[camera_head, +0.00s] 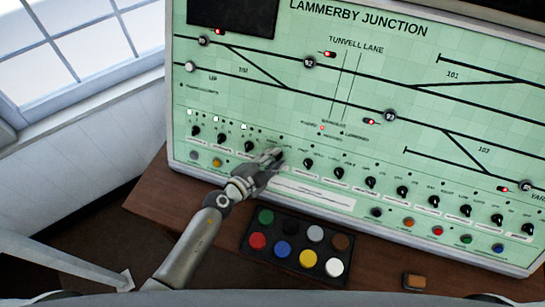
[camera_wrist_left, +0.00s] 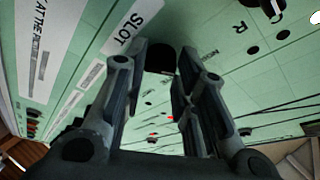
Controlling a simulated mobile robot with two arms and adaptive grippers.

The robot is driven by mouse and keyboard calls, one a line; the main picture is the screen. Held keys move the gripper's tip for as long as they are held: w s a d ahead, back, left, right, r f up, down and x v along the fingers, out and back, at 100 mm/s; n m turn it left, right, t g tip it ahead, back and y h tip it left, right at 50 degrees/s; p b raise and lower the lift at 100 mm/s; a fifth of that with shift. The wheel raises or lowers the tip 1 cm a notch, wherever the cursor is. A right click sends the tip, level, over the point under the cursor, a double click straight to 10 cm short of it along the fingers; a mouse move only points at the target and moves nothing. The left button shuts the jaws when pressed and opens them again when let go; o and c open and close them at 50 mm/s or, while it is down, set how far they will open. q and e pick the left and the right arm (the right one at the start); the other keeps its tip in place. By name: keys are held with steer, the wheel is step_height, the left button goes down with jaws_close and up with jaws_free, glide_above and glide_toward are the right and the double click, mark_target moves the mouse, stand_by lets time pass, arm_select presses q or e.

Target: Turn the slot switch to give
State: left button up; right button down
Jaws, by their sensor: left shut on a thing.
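The slot switch (camera_wrist_left: 160,59) is a black rotary knob on the pale green signal panel (camera_head: 290,100). In the left wrist view the white label SLOT (camera_wrist_left: 122,42) is beside it. My left gripper (camera_head: 276,156) reaches the row of knobs in the head view and hides the knob there. In the left wrist view its two fingers (camera_wrist_left: 160,75) are closed around the knob, one on each side. Which way the knob points cannot be told. My right gripper is not in view.
Other black knobs stand close on both sides, such as one at left (camera_head: 248,146) and one at right (camera_head: 308,163). Coloured buttons (camera_head: 409,222) line the panel's lower edge. A black tray (camera_head: 250,248) of coloured round pieces lies on the wooden desk (camera_head: 155,200) below.

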arm_select(q)
steer(key=m+p, duration=0.2)
steer(key=shift+r+m+g, duration=0.3)
steer(key=shift+g, duration=0.1)
steer(key=shift+w+m+g+p, duration=0.1)
steer(key=shift+m+g+p, duration=0.2)
steer(key=shift+m+p, duration=0.45)
steer(key=m+g+y, duration=0.1)
steer(key=m, duration=0.3)
steer(key=shift+m, duration=0.35)
steer(key=m+g+y, duration=0.1)
steer(key=m, duration=0.2)
steer(key=shift+d+m, duration=0.1)
steer(key=shift+m, duration=0.2)
steer(key=o, duration=1)
steer(key=shift+r, duration=0.1)
